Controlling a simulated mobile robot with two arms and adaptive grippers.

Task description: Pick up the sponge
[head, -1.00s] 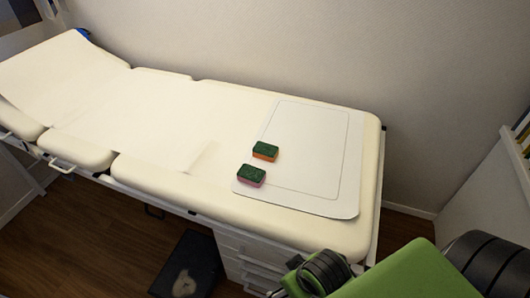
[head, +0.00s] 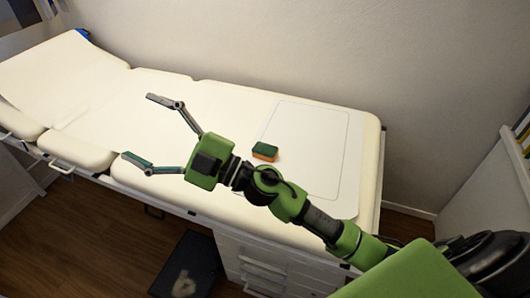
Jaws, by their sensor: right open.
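An orange sponge (head: 264,151) with a dark green top lies on the white mat (head: 325,140) at the right part of the padded couch. A second, pink sponge with a green top, seen earlier just left and in front of it, is now hidden behind my right arm. My right gripper (head: 138,130) is open and empty, its two fingers spread wide and pointing left. It is over the couch's front middle, left of the orange sponge. My left gripper is not in view.
The cream examination couch (head: 100,100) runs along the wall, its left end raised. White drawers (head: 262,262) stand under its right side. A black step (head: 188,264) is on the wooden floor. The couch's middle surface is clear.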

